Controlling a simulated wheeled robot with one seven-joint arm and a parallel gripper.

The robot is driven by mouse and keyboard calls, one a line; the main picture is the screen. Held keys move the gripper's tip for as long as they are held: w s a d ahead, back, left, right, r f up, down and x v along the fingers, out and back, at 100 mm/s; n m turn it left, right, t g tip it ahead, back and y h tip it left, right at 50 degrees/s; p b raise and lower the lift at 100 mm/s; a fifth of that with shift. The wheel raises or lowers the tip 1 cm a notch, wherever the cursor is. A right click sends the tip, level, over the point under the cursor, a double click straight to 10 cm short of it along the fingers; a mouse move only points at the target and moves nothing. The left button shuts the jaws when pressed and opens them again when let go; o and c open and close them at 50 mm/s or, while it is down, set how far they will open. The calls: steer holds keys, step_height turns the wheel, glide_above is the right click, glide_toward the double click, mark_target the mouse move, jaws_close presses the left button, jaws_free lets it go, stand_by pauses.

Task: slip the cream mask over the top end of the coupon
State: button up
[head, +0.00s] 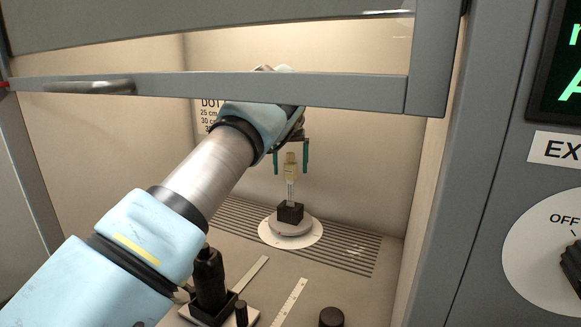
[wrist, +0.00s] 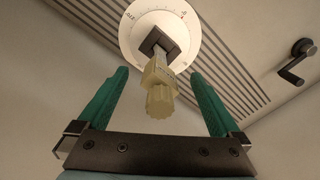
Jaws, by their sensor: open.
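The cream mask (head: 290,167) sits on the top end of the upright, pale coupon (head: 290,191). In the wrist view the mask (wrist: 160,96) shows as a cream block with a faceted knob, in line with the coupon. The coupon's lower end stands in a black holder (head: 290,212) on a round pale turntable (head: 291,228). My gripper (head: 290,172) is open, with one green finger on each side of the mask. In the wrist view there is a gap between the mask and each finger (wrist: 160,75). How much coupon is inside the mask is hidden.
The raised grey sash bar (head: 230,88) crosses above my arm. A slotted grille (head: 350,252) surrounds the turntable. A black upright tool (head: 209,275), a ruler (head: 290,302) and a black knob (head: 331,317) are in front. The wrist view shows a black crank (wrist: 296,62) at right.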

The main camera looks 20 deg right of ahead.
mark_target(291, 153)
step_height(291, 153, up, 2)
steer(key=shift+r+p, duration=0.1)
steer(key=shift+p, duration=0.6)
steer(key=shift+r, duration=1.1)
steer(key=shift+r, duration=0.1)
steer(key=shift+r, duration=3.65)
